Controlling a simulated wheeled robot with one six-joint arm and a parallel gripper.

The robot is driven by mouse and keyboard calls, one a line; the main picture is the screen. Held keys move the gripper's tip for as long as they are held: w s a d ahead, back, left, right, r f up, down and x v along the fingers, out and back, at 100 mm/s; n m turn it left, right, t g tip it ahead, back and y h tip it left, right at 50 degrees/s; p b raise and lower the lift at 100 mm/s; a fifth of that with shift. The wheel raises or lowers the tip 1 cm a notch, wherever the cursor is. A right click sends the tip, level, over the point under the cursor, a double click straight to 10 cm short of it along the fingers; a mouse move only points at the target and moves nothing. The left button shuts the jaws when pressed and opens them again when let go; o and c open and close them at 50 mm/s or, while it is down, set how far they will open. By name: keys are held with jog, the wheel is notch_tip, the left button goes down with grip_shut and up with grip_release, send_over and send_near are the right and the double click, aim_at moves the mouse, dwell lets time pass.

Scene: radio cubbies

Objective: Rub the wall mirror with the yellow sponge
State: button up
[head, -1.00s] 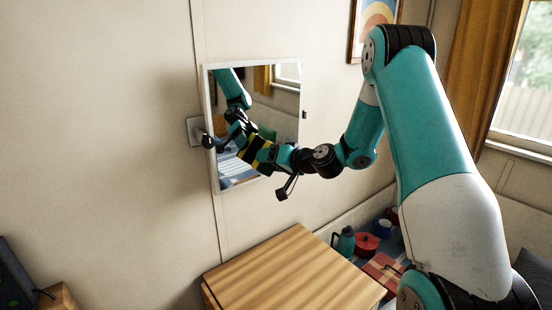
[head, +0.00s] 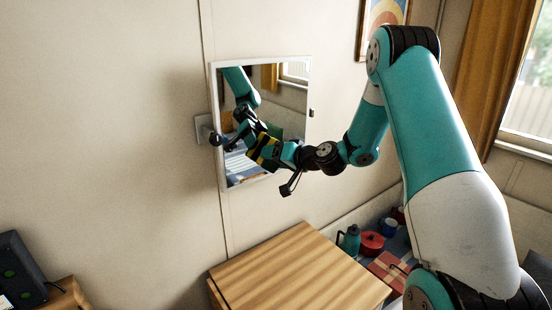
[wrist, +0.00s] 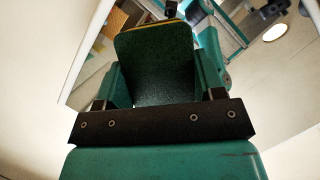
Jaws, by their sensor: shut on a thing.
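The wall mirror (head: 288,105) is a rectangle with a thin pale frame on the cream wall, reflecting my arm and the room. My gripper (head: 276,153) is in front of its lower half, shut on the yellow sponge (head: 268,152). In the wrist view the sponge (wrist: 157,62) shows a broad dark green face with a thin yellow top edge, between the two teal fingers. The mirror (wrist: 92,50) lies close behind it. The sponge and its reflection nearly meet; I cannot tell whether it touches the glass.
A wooden cabinet top (head: 300,268) stands below the mirror, mostly clear. A teal flask (head: 350,240) and a red pot (head: 371,243) are beyond it. A dark box (head: 20,270) sits at lower left.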

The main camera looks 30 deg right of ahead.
jog(key=shift+w, duration=0.75)
jog(key=shift+d+b, duration=0.7)
jog(key=shift+d, duration=1.1)
jog(key=d+b, duration=0.2)
jog(key=d, duration=0.5)
jog(key=shift+w+d+b, duration=0.15)
jog(key=shift+w+b, duration=0.1)
jog(key=shift+b, duration=0.1)
